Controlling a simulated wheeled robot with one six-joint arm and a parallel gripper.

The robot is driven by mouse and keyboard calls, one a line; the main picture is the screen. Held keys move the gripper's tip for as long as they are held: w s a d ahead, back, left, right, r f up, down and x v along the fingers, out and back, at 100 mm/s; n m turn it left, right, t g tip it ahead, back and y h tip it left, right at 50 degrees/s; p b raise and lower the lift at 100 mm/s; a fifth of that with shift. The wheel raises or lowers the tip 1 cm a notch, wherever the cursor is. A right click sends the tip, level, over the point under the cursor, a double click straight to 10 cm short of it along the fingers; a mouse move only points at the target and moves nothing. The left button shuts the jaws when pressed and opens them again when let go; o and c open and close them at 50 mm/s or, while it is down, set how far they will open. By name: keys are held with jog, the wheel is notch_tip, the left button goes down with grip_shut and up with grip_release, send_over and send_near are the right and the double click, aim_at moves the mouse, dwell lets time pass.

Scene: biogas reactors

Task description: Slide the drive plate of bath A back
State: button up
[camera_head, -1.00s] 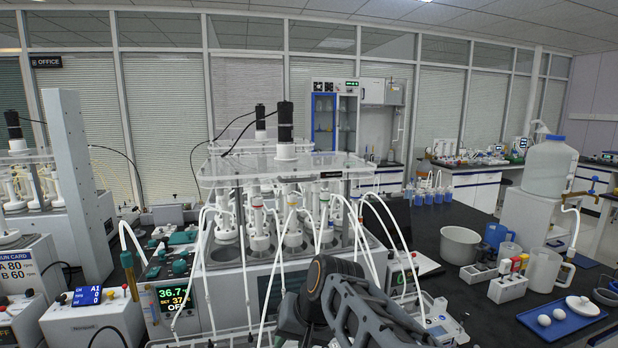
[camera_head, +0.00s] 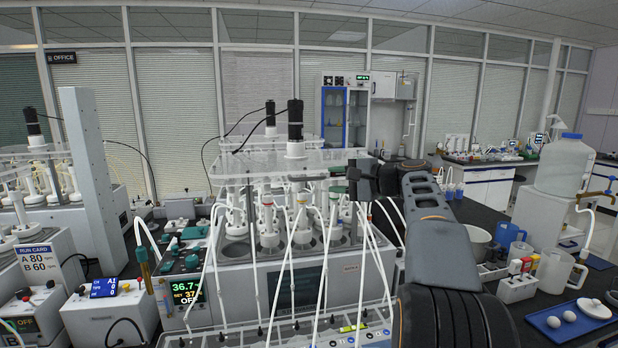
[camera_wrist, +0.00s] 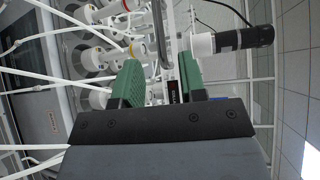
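The clear drive plate (camera_head: 245,169) lies level above the central water bath (camera_head: 340,275), with a black motor (camera_head: 295,125) standing on it. I cannot read a bath letter there. White reactor bottles with tubes stand beneath the plate. My gripper (camera_head: 343,187) is at the plate's front right edge. In the wrist view my gripper's green fingers (camera_wrist: 158,75) are apart, with the edge-on plate and its small dark label (camera_wrist: 172,90) between them, close to one finger. I cannot tell whether they touch. The motor (camera_wrist: 243,38) shows there too.
A second bath (camera_head: 60,215) with its own motor stands at left, beside a grey column (camera_head: 92,180). A display unit (camera_head: 185,290) reads 36.7. A run card (camera_head: 38,262) reads A 80, B 60. At right are jugs, a bottle rack (camera_head: 517,288) and a blue tray (camera_head: 560,322).

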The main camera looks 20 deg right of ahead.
aim_at(312, 179)
jog(key=p+x, duration=0.1)
jog(key=x, duration=0.7)
jog(key=shift+p, duration=0.35)
jog(key=shift+c, duration=0.5)
grip_shut()
jog(key=shift+w+a, duration=0.1)
jog(key=shift+w, duration=0.05)
